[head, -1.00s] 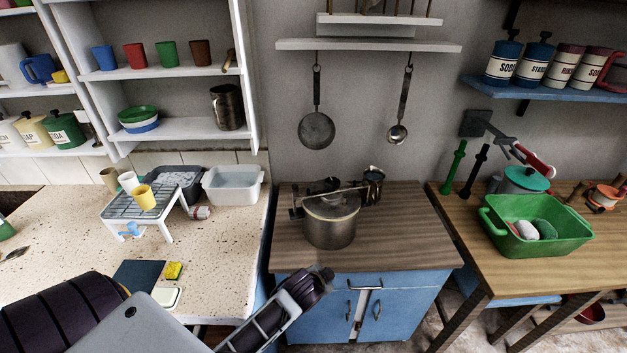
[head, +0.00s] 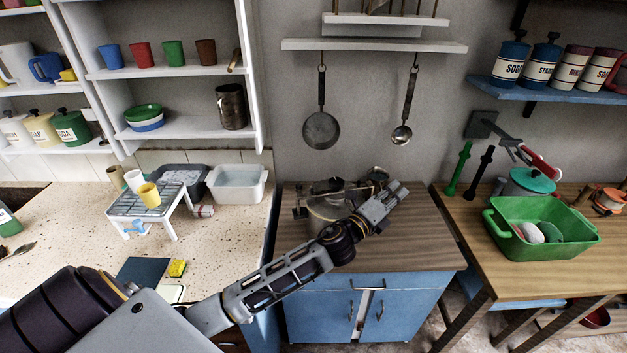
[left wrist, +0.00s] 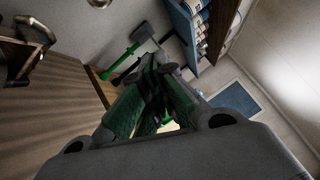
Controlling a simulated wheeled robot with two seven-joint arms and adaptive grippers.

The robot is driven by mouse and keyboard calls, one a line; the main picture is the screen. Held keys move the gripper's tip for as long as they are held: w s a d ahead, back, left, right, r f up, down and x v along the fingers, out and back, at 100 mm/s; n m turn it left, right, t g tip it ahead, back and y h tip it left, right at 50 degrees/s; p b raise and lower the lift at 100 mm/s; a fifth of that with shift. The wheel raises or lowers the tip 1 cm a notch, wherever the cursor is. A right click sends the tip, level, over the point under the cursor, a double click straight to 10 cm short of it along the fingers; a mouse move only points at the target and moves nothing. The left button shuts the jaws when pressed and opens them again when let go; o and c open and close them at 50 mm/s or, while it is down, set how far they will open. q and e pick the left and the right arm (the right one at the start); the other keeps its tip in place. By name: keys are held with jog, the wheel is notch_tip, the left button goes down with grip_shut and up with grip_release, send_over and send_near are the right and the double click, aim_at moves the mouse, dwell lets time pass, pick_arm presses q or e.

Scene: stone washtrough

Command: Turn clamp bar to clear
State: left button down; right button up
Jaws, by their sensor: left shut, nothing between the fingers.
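A metal pot (head: 323,222) stands on the wooden top of the blue cabinet, partly hidden behind my left arm. A thin dark bar (head: 322,188) appears to run across its top. I cannot tell for certain that this is the clamp bar, and its far end is unclear. My left gripper (head: 398,190) is above the counter, to the right of the pot. Its fingers are shut and empty. In the left wrist view the fingers (left wrist: 155,72) point past the counter towards the wall. My right gripper is not in view.
A small dark metal jug (head: 377,175) stands behind my gripper. A pan (head: 321,130) and ladle (head: 402,132) hang above. The right part of the cabinet top (head: 425,235) is clear.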

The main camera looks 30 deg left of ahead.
pick_arm(q)
jog(key=s+d+r+m+g+h, duration=0.15)
jog(key=d+m+g+h, duration=0.35)
jog(key=m, duration=0.8)
jog(key=s+d+r+m+g+h, duration=0.1)
jog(key=d+r+m+g+h, duration=0.3)
jog(key=m, duration=0.9)
jog(key=w+a+f+m+g+y, duration=0.1)
jog(key=a+f+m+g+y, duration=0.1)
jog(key=a+m+y, duration=0.2)
jog(key=w+a+f+m+g+y, duration=0.2)
jog(key=a+f+m+y, duration=0.1)
jog(key=a, duration=0.8)
jog(key=w+a+f+m+g+y, duration=0.1)
jog(key=w+a+f+m+y, duration=0.1)
jog(key=a+m+y, duration=0.3)
jog(key=shift+a+f+m+g, duration=0.2)
jog(key=shift+a+m+g, duration=0.2)
jog(key=shift+a+m, duration=0.95)
jog(key=a+r+y, duration=0.4)
jog(key=a, duration=0.9)
jog(key=shift+s+a+g+y+p, duration=0.2)
jog(key=shift+g+y+p, duration=0.1)
jog(key=shift+g+y, duration=0.1)
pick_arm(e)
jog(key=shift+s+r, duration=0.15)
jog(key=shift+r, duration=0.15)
pick_arm(q)
jog(key=shift+d+m, duration=0.1)
jog(key=shift+m, duration=0.15)
